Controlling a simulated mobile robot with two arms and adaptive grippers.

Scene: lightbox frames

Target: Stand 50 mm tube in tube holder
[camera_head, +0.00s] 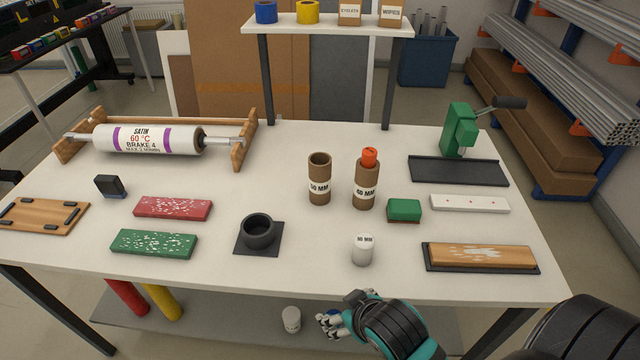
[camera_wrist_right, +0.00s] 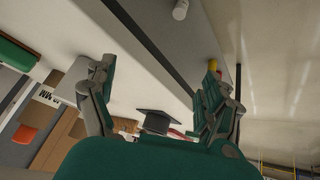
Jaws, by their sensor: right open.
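A brown cardboard tube (camera_head: 319,190), whose label seems to read 50 MM, stands upright and open-topped on the table. The black round tube holder (camera_head: 258,234) on its square base stands empty, nearer and to the left; a dark shape in the wrist view (camera_wrist_right: 155,121) seems to be it. My right gripper (camera_head: 331,318) is at the table's near edge, well short of the tube. In the right wrist view its fingers (camera_wrist_right: 158,75) are spread with nothing held. My left gripper is out of view.
A second tube (camera_head: 367,190) with an orange top stands right of the first. A white labelled cylinder (camera_head: 363,251) stands near the front edge. Red (camera_head: 172,207) and green (camera_head: 153,243) blocks lie left of the holder. The tabletop between holder and tubes is clear.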

